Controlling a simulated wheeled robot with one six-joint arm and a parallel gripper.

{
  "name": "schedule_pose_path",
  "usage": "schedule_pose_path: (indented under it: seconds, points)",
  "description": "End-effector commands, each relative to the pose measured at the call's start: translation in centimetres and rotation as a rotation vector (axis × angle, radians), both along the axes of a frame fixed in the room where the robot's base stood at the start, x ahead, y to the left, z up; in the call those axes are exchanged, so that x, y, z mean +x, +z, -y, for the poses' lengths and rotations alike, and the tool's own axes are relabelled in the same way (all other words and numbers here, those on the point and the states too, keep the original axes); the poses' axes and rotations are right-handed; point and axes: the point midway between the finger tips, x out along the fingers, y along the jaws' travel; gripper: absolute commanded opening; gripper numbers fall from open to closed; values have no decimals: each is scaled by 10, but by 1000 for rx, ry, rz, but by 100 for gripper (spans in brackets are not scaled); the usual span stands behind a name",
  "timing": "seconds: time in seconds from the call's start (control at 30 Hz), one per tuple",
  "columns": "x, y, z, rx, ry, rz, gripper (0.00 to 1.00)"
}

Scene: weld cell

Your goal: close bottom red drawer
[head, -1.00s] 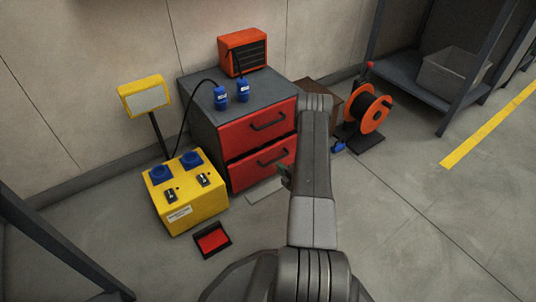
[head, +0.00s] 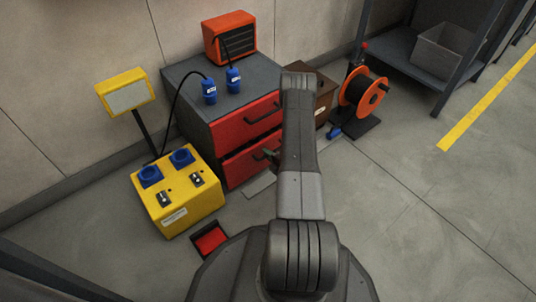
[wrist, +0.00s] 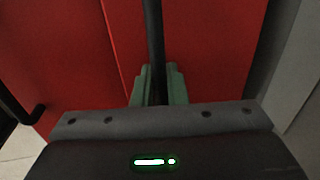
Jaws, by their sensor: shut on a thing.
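The bottom red drawer (head: 240,169) is in the grey cabinet, under the top red drawer (head: 232,131). From the head view I cannot tell exactly how far its front stands out. My gripper (wrist: 158,82) is shut on a black bar handle (wrist: 153,30), which runs upright between its green fingers in the wrist view. In the head view the gripper is at the bottom drawer's handle, and my arm hides the right part of the drawer fronts. Red drawer fronts fill most of the wrist view, with a second black handle (wrist: 22,112) at the left edge.
A red-lined tray (head: 209,240) lies on the floor in front. A brown box (head: 326,92) and an orange cable reel (head: 363,92) stand right.

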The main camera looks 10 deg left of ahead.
Motion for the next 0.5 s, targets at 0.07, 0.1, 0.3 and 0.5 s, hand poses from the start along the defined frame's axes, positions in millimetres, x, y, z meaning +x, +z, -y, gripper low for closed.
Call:
schedule_pose_path:
  seconds: [0.07, 0.1, 0.3, 0.5]
  points:
    - [0, 0, 0, -1, 0, -1, 0]
    - [0, 0, 0, -1, 0, -1, 0]
    - [2, 0, -3, -1, 1, 0, 0]
    - [20, 0, -26, -2, 5, 2, 0]
